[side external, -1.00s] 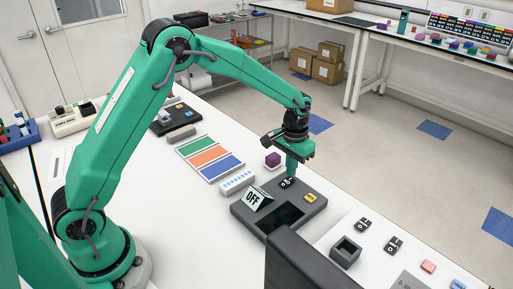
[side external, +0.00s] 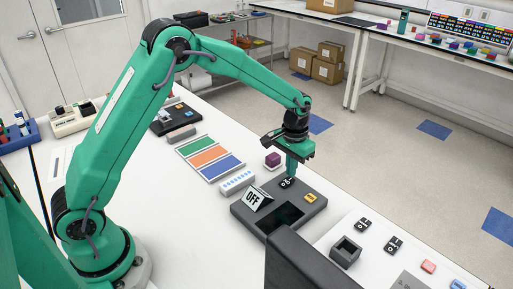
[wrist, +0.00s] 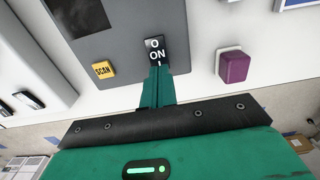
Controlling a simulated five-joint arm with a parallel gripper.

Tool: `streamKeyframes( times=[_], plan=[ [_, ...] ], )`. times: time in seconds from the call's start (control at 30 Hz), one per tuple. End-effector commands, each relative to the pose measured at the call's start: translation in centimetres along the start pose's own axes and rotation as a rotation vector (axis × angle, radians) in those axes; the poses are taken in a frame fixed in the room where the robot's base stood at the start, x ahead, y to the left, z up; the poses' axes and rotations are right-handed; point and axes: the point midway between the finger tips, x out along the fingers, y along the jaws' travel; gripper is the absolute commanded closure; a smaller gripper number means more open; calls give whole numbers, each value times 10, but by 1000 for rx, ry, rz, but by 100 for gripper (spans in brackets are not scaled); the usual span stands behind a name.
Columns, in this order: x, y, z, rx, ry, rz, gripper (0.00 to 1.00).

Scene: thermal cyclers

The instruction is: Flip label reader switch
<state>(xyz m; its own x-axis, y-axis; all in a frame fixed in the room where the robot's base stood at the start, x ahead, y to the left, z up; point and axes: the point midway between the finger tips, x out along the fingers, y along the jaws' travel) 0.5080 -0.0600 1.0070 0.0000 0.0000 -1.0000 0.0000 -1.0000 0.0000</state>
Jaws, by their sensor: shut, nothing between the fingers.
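The label reader is a flat dark grey box (side external: 245,214) on the white bench, with a dark window, a yellow button (side external: 311,197) and a tilted sign reading OFF (side external: 254,198). Its black rocker switch (side external: 287,183) sits near the far edge; in the wrist view the switch (wrist: 154,48) reads "O" and "ON". My gripper (side external: 290,174) points down, shut and empty, with its tip at the switch. In the wrist view my gripper's tip (wrist: 157,68) is at the ON end of the switch and hides part of it. I cannot tell whether it touches.
A purple block (side external: 272,160) stands beside the box, near my gripper. A white strip (side external: 237,182) and a green, orange and blue panel (side external: 210,158) lie left. Loose switches (side external: 363,225) and a small dark open box (side external: 346,251) lie right. A dark panel (side external: 305,262) stands in front.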

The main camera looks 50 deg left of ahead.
Motion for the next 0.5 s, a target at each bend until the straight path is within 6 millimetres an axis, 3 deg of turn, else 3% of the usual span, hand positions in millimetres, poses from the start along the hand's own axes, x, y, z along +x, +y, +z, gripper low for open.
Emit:
streamKeyframes(
  times=[0.5],
  plan=[
    [4, 0, 0, 0, -1, 0, 100]
  ],
)
